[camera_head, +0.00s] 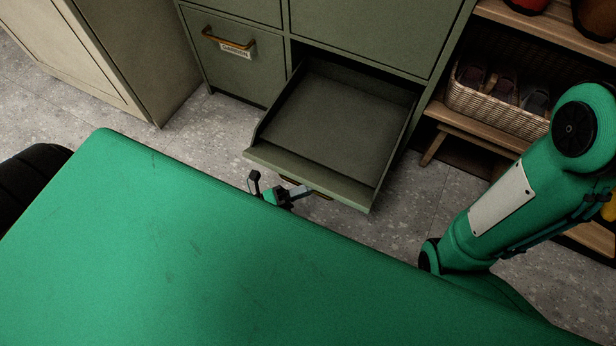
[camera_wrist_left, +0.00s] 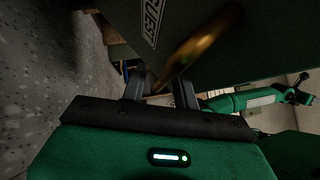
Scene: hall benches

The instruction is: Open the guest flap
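The guest flap (camera_head: 312,176) is a green drawer-like front on the cabinet. It stands well out from the cabinet, with an empty dark tray (camera_head: 335,115) behind it. The left wrist view shows its GUEST label (camera_wrist_left: 152,22) and brass handle (camera_wrist_left: 205,42) close up. My left gripper (camera_wrist_left: 160,75) has its two dark fingers on either side of the handle's near end, with a narrow gap filled by brass. In the head view the left gripper (camera_head: 300,191) shows just below the front's lower edge, partly hidden by my green body. My right gripper is out of the head view.
A closed GARDEN drawer (camera_head: 235,62) with a brass handle is left of the open one. A beige cabinet (camera_head: 110,50) stands at the left. A wooden shelf (camera_head: 555,40) with a wicker basket (camera_head: 495,105) of shoes is at the right. Speckled floor (camera_head: 440,205) is clear between.

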